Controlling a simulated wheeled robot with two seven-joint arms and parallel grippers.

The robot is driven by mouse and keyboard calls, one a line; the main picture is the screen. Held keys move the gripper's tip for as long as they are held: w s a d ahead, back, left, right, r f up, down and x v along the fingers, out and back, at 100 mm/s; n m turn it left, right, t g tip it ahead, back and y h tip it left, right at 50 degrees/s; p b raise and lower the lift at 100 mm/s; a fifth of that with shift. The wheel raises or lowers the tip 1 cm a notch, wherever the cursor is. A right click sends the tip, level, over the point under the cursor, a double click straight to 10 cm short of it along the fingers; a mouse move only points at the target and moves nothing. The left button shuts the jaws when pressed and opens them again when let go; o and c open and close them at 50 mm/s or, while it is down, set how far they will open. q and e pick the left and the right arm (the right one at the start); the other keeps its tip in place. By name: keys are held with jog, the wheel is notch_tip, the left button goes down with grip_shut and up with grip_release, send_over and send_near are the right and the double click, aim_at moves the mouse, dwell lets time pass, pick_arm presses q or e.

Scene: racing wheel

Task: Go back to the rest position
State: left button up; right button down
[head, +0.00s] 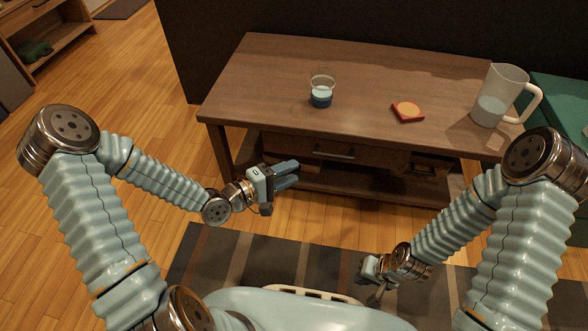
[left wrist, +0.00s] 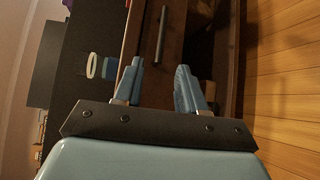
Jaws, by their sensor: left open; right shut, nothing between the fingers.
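My left gripper (head: 287,174) is open and empty in front of the wooden table (head: 262,77), below its top edge. In the left wrist view its two blue fingers (left wrist: 157,82) stand apart with nothing between them, facing the table's drawer front. My right gripper (head: 374,286) is shut and empty, low over the striped rug at the lower right of the head view. Its fingertips are small and partly hard to make out there. Both grippers are apart from the table and everything on it.
The drawer handle (head: 334,152) is under the tabletop. A striped rug (head: 225,254) lies in front. A green seat (head: 562,100) is at the right.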

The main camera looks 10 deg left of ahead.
pick_arm(q)
jog(key=shift+d, duration=0.1)
dwell(0.3)
jog(key=s+f+m+g+y+p, duration=0.7)
jog(key=s+f+g, duration=0.3)
jog(key=s, duration=0.7)
jog(key=shift+a+f+m+g+y+p, duration=0.3)
jog(key=shift+a+f+m+g+p, duration=0.1)
jog(key=shift+f+m+p, duration=0.45)
